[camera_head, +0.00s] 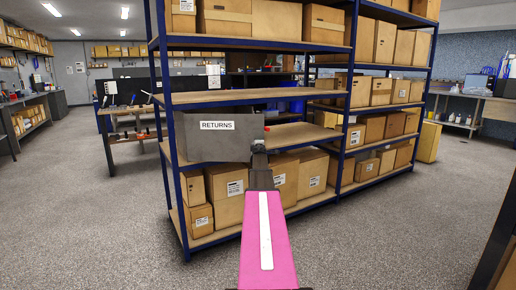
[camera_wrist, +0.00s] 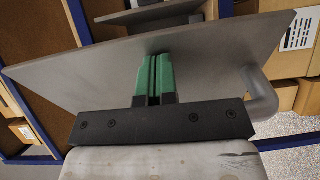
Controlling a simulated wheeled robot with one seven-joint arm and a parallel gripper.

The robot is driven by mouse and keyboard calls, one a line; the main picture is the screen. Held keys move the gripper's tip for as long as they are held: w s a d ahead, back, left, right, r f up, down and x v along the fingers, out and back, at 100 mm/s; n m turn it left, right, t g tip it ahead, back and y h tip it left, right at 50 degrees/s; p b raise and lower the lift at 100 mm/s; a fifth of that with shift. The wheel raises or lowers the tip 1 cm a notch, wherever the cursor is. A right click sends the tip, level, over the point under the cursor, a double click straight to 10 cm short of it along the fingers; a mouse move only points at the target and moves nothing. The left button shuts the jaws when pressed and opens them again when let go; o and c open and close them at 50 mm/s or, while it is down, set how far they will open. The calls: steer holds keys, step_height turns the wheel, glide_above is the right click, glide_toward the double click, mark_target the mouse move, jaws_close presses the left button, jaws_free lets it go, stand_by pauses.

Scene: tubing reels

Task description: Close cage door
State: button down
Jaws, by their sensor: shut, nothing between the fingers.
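The cage door appears to be the flat grey panel under a white RETURNS label (camera_head: 216,125), part of a grey box (camera_head: 205,150) on the middle shelf. In the wrist view the grey panel (camera_wrist: 215,55) stretches across the picture, tilted, with a rounded grey handle (camera_wrist: 262,92) at its right end. My gripper (camera_head: 258,143) is at the box's right end in the head view. In the wrist view my gripper's green fingers (camera_wrist: 153,62) are together and empty, in front of the panel and left of the handle. Contact and the door's opening angle cannot be told.
The blue-framed shelf (camera_head: 260,96) holds several cardboard boxes (camera_head: 285,172) below and above the grey box. A blue upright (camera_head: 172,150) stands just left of it. The grey floor (camera_head: 90,220) in front is clear. A workbench (camera_head: 130,115) stands behind left.

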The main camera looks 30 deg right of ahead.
steer(key=w+d+n+t+y, duration=0.1)
steer(key=w+d+n+y, duration=0.1)
steer(key=w, duration=0.7)
steer(key=w+d+n+t+y, duration=0.1)
steer(key=w+d+y, duration=0.3)
steer(key=w, duration=0.5)
steer(key=shift+w+d+r+n+t+y, duration=0.35)
steer(key=shift+d+n, duration=0.55)
steer(key=shift+d, duration=0.35)
steer(key=shift+s+a, duration=0.1)
steer(key=shift+s, duration=0.1)
